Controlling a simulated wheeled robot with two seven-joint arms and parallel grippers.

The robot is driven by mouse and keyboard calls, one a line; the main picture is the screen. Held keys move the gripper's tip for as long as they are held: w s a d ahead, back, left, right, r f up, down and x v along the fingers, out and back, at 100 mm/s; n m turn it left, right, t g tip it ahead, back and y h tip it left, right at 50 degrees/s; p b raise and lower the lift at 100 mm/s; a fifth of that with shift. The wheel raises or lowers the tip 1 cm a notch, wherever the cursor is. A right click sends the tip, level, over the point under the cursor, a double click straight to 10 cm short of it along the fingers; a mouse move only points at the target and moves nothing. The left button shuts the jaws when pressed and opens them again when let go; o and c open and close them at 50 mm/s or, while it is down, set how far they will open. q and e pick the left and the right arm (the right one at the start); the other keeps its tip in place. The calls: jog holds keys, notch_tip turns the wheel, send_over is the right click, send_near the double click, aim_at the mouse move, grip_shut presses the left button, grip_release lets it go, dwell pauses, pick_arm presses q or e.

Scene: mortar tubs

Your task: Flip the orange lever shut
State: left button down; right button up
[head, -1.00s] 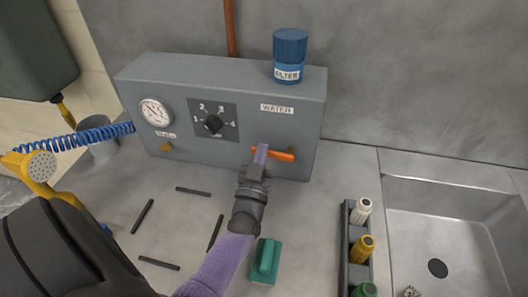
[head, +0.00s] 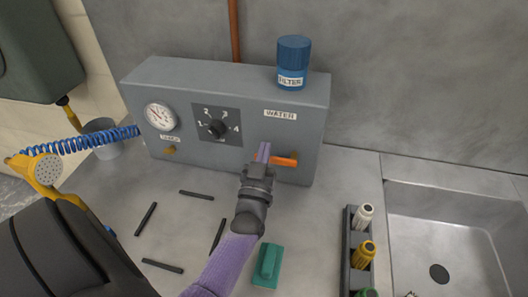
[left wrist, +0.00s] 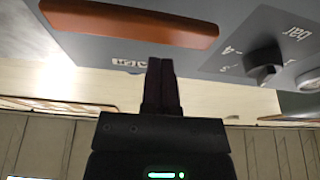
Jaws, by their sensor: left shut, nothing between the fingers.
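The orange lever (head: 285,161) sits below the WATER label on the front of the grey panel box (head: 245,90). It lies roughly crosswise, and my gripper hides its left part in the head view. In the left wrist view the lever (left wrist: 130,22) is a long orange bar at the top. My left gripper (head: 264,148) is shut and empty in front of the panel, at the lever's left part. In the wrist view its closed fingers (left wrist: 161,62) appear apart from the lever, near the upside-down label. Contact cannot be told from the head view. My right gripper is not in view.
A numbered dial (head: 217,129) and a gauge (head: 161,116) are left of the lever. A blue filter (head: 292,65) tops the box.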

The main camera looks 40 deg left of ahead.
pick_arm(q)
notch_tip(320, 180, up, 8)
jog(key=p, duration=0.2)
jog(key=shift+f+p, duration=0.2)
jog(key=shift+p, duration=0.15)
jog(key=shift+f, duration=0.1)
